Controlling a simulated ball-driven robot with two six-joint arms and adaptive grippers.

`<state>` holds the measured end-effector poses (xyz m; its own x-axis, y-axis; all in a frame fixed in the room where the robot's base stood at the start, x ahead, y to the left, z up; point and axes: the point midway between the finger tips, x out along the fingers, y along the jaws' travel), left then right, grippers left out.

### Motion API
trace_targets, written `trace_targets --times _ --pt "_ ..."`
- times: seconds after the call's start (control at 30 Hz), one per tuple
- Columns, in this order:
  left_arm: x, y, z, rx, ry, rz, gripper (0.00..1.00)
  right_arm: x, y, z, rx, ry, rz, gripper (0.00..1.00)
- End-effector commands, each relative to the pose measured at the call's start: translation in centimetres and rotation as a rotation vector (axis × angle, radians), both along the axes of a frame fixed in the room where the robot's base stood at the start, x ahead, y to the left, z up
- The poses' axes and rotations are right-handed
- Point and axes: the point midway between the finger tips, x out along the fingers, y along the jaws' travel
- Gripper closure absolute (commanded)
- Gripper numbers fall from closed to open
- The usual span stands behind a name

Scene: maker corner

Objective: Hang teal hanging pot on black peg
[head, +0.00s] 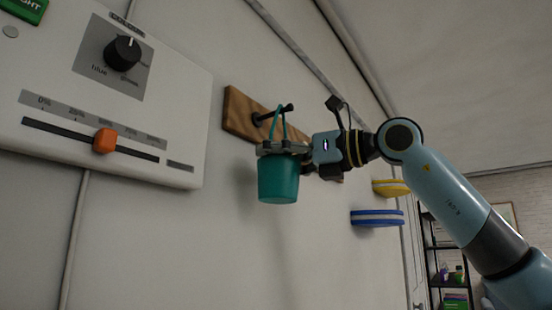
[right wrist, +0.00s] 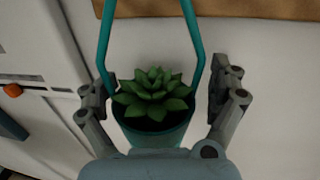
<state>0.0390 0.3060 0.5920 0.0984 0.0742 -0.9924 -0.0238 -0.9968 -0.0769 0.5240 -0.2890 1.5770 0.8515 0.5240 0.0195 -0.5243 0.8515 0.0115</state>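The teal hanging pot (head: 278,182) is upright in front of the wall, below the black peg (head: 286,108). The peg sticks out from a wooden board (head: 238,112). The pot's thin teal handle rises to the peg, and its top appears looped over it. In the right wrist view the pot (right wrist: 150,137) holds a green succulent (right wrist: 154,94). My right gripper (head: 284,148) is at the pot's rim; in the wrist view its fingers (right wrist: 162,92) stand apart on either side, with a gap visible on the right. My left gripper is not in view.
A white wall panel with a black knob (head: 122,53) and an orange slider (head: 105,140) is to the left. A dark shelf (head: 450,270) stands farther back. The wall below the pot is clear.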

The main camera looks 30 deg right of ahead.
Motion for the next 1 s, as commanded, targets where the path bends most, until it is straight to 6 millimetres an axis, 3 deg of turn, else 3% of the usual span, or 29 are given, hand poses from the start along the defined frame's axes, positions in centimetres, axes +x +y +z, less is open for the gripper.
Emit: trace_targets --times 0.57,0.67,1.0 --pt "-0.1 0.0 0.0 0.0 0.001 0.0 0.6 0.0 -0.1 0.4 0.003 -0.004 -0.001 0.0" --pt "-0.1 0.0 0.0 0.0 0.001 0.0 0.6 0.0 -0.1 1.5 0.003 -0.007 -0.001 0.0" --pt "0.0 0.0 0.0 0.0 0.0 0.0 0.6 -0.1 0.0 7.7 0.004 -0.009 0.001 0.0"
